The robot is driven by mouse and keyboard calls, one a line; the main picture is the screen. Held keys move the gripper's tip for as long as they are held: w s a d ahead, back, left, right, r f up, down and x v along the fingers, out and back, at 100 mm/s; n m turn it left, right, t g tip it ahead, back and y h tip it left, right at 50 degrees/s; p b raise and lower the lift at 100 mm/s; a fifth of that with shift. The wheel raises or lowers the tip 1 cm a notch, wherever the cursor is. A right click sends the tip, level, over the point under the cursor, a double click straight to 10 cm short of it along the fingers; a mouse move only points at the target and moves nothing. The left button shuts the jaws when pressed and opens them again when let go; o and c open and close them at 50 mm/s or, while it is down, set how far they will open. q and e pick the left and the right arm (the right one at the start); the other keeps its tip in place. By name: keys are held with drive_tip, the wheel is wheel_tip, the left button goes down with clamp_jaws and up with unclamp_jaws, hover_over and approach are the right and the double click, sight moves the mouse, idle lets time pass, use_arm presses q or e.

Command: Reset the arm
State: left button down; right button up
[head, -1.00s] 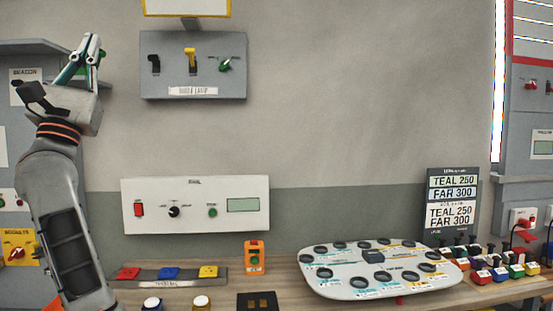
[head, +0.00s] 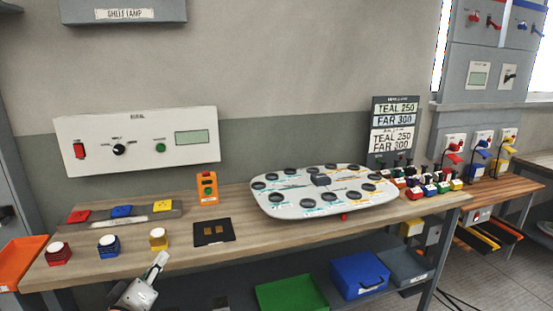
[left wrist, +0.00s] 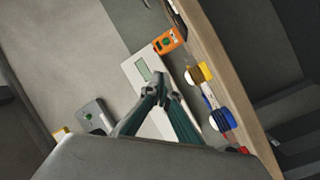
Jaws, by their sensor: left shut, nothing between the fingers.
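My left gripper (head: 159,262) shows at the bottom edge of the head view, in front of the bench's front edge and below the yellow-based button. Most of my left arm is out of the frame. In the left wrist view its two fingers (left wrist: 164,88) come together at the tips with nothing between them. The white panel (left wrist: 140,72), the orange box (left wrist: 168,41) and the bench edge appear beyond the fingers, all tilted. My right gripper is not in either view.
The wooden bench (head: 120,268) carries red, blue and yellow buttons, an orange box (head: 207,188), a black pad (head: 214,233) and a white oval board (head: 300,208). A green bin (head: 292,293) and blue case (head: 359,275) sit below. A white panel (head: 100,125) hangs behind.

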use_arm(q)
drive_tip(key=s+d+f+m+g, duration=0.2)
drive_tip(key=s+d+f+m, duration=0.1)
drive_tip(key=s+f, duration=0.6)
drive_tip(key=s+d+f+m+g+h, duration=0.1)
drive_tip(key=s+f+m, duration=0.4)
drive_tip(key=s+f, duration=0.5)
drive_tip(key=s+d+f+m+g, duration=0.4)
drive_tip(key=s+d+f, duration=0.2)
drive_tip(key=s+f, duration=0.3)
wheel_tip(320, 180, down, 2)
drive_tip(key=shift+s+m+h, duration=0.3)
drive_tip(key=shift+s, duration=0.1)
drive_tip(key=c, duration=2.8)
unclamp_jaws()
drive_tip(key=o, duration=0.6)
drive_tip(key=shift+o, duration=0.6)
drive_tip(key=shift+w, duration=0.1)
